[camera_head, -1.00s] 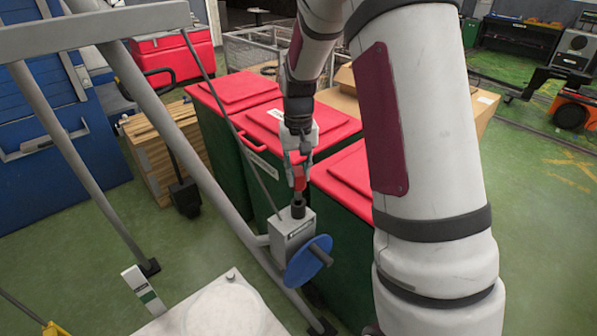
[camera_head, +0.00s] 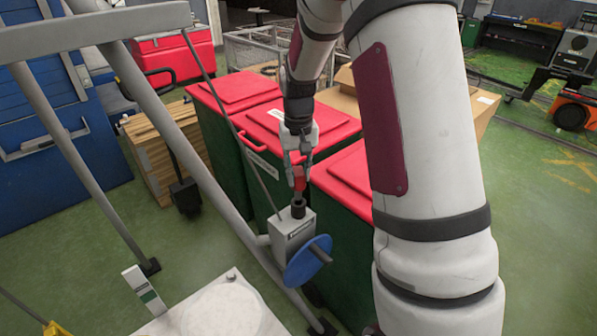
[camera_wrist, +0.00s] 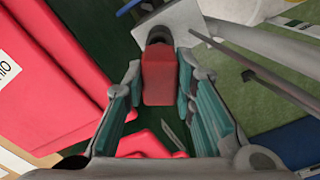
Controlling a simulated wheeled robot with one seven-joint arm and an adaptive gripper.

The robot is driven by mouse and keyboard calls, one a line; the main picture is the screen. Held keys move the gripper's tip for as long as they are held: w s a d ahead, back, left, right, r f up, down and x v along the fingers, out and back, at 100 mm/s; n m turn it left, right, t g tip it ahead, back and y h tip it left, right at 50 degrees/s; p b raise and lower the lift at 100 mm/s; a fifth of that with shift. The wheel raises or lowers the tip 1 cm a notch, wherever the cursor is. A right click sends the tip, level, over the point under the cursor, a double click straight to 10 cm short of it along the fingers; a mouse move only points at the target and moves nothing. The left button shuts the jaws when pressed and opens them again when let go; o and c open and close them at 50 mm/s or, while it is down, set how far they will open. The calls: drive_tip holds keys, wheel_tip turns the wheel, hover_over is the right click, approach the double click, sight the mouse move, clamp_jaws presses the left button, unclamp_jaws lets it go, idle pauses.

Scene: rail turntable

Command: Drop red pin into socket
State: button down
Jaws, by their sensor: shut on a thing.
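The red pin (camera_head: 299,181) is between the fingertips of my gripper (camera_head: 299,168), just above the dark round socket (camera_head: 298,208). The socket tops a grey box (camera_head: 291,232) with a blue disc (camera_head: 309,260) on its front. In the wrist view the red pin (camera_wrist: 159,75) points away from me between the green-padded fingers of my gripper (camera_wrist: 160,88). The dark socket (camera_wrist: 159,36) shows past the pin's far end. The pin hides part of the socket, and I cannot tell whether its tip has entered.
Green bins with red lids (camera_head: 298,124) stand close behind and beside the grey box. A slanted grey post (camera_head: 190,165) runs past its left side, with a thin rod (camera_head: 232,125) nearby. A pale plate (camera_head: 215,306) lies at the front; green floor (camera_head: 80,240) is open at left.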

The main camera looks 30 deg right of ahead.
sight(299, 188)
drive_tip(key=shift+f+b, duration=0.55)
drive_tip(key=shift+f, duration=2.25)
drive_tip(key=c, duration=1.2)
unclamp_jaws()
drive_tip(key=shift+c, duration=0.2)
wheel_tip(299, 188, up, 12)
drive_tip(key=shift+r, duration=0.1)
